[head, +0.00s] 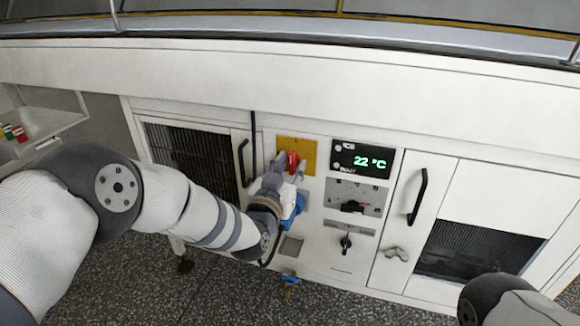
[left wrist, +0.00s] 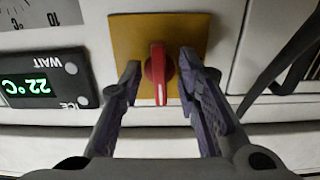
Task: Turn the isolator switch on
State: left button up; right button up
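The isolator switch is a red handle (head: 293,161) on a yellow square plate (head: 310,150) on the white machine front. In the left wrist view the red handle (left wrist: 158,74) stands lengthwise on the yellow plate (left wrist: 197,32). My left gripper (head: 290,164) is at the switch. In the left wrist view its two fingers (left wrist: 158,72) are open, one on each side of the handle, with a gap visible on both sides. The right gripper does not show; a part of my right arm is at the lower right of the head view.
A display (head: 362,159) reading 22 °C is right of the switch, with black knobs (head: 352,207) below it. A black door handle (head: 243,163) is close on the left, another (head: 417,196) on the right. A blue item (head: 293,207) hangs below the gripper.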

pick_arm(q)
jog(key=v, duration=1.2)
